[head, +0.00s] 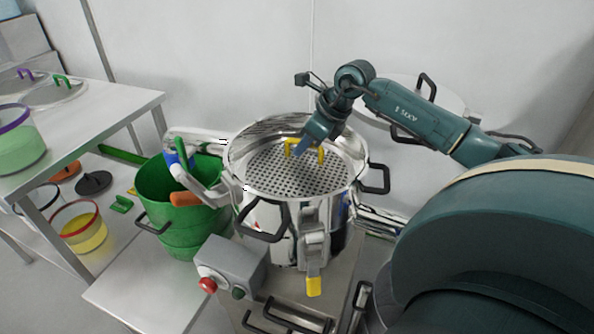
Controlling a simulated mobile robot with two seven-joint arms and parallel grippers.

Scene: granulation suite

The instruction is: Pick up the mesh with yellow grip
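The mesh (277,181) is a round grey perforated disc lying inside the wide steel vessel (290,210) in the middle of the head view. Its yellow grip (321,156) is an arch standing up from the disc. My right gripper (303,147) reaches down from the upper right, and its fingertips are at the yellow grip, overlapping it in the picture. I cannot tell whether the fingers are closed on the grip or only beside it. My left gripper is not in view.
The vessel has black side handles. A green bucket (183,205) with tools stands left of it. A grey control box (230,264) with a red button is in front. At left, a table (112,106) holds lids with purple and green grips (62,80).

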